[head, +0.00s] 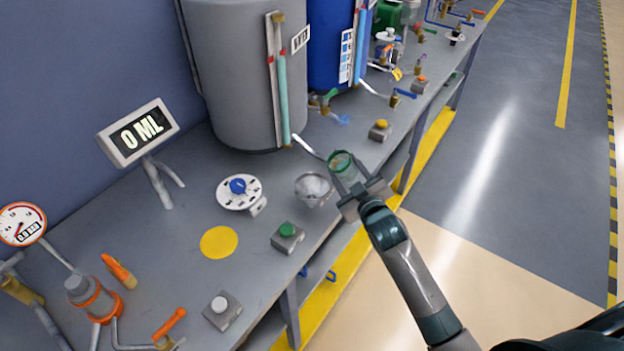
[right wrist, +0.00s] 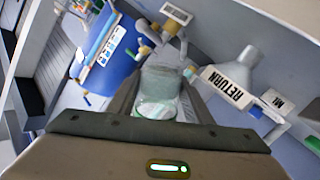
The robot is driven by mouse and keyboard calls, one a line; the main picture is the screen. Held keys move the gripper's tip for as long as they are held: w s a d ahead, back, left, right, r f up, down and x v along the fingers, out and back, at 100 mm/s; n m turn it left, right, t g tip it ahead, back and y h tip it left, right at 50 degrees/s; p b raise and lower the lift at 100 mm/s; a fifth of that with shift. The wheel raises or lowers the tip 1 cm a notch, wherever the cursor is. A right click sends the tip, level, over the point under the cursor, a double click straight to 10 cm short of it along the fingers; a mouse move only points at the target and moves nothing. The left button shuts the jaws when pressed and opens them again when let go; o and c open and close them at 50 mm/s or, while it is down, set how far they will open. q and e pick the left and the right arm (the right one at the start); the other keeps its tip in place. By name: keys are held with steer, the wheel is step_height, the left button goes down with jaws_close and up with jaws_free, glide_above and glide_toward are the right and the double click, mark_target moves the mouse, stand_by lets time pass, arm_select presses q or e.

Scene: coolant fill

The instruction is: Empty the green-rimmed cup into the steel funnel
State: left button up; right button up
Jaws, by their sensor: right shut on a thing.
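The green-rimmed cup (head: 342,163) is a small clear cup, held above the bench's front edge. My right gripper (head: 352,180) is shut on it, with a finger on each side. The cup also shows between the fingers in the right wrist view (right wrist: 160,82). I cannot tell its exact tilt or how much it holds. The steel funnel (head: 312,187) stands on the bench just left of the cup and a little nearer, its mouth apart from the cup. My left gripper is not in view.
A display (head: 139,133) reads 0 ML. A grey tank (head: 232,75) and a blue tank (head: 328,45) stand behind. A green button box (head: 288,237), a blue-knobbed dial (head: 239,190) and a yellow disc (head: 219,242) lie near the funnel. Open floor is at right.

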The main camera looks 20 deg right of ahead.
steer(key=shift+p, duration=0.3)
steer(key=shift+a+r, duration=0.1)
steer(key=shift+r, duration=0.05)
steer(key=shift+a+r+n, duration=0.25)
steer(key=shift+r+n, duration=0.1)
steer(key=shift+n, duration=0.15)
steer(key=shift+w+r+p, duration=0.1)
steer(key=shift+r+p, duration=0.1)
steer(key=shift+p, duration=0.15)
steer(key=shift+a+r, duration=0.2)
steer(key=shift+f+n, duration=0.15)
steer(key=shift+n, duration=0.15)
steer(key=shift+a+f+n+b, duration=0.15)
steer(key=shift+f+n+b, duration=0.1)
steer(key=shift+n+b, duration=0.25)
steer(key=shift+r+n+h, duration=0.45)
steer(key=shift+n+h, duration=0.05)
steer(key=shift+n, duration=0.3)
